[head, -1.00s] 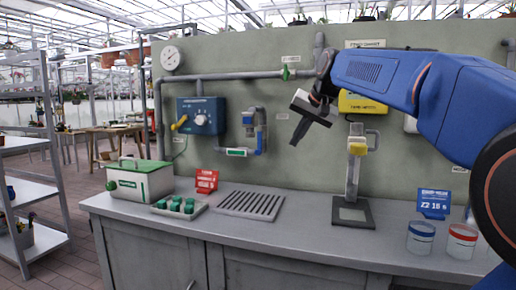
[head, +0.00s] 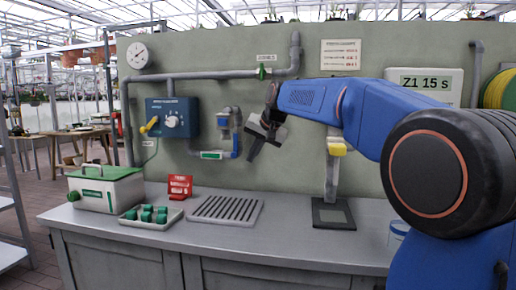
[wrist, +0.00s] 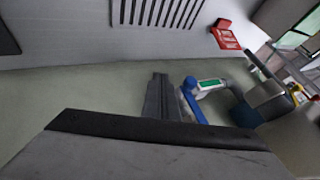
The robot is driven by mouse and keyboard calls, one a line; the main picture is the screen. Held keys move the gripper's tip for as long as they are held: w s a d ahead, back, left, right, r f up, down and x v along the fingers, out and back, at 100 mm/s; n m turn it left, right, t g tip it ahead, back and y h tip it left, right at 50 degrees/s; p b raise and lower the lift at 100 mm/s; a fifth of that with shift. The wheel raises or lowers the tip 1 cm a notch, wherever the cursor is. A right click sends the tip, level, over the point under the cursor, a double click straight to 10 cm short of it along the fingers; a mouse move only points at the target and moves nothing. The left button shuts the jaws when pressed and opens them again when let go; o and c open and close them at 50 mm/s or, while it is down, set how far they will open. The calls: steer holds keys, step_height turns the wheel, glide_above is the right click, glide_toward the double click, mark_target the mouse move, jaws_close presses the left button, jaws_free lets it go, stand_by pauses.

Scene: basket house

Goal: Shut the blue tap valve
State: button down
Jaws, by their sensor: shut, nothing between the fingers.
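My gripper (head: 251,156) is just right of the loop in the head view, fingers together, pointing down and slightly left. It is empty.
A blue control box (head: 172,119) with a yellow lever is left of the loop. A green-handled valve (head: 262,72) is on the pipe above. The bench holds a slotted drain (head: 226,209), a tray (head: 152,217), a red sign (head: 180,187) and a stand (head: 332,212).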

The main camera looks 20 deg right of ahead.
mark_target(235, 145)
steer(key=shift+w+a+r, duration=0.2)
steer(key=shift+w+a, duration=0.25)
steer(key=shift+a, duration=0.25)
steer(key=shift+w+a+r, duration=0.2)
steer(key=shift+w+a, duration=0.2)
steer(key=shift+a, duration=0.3)
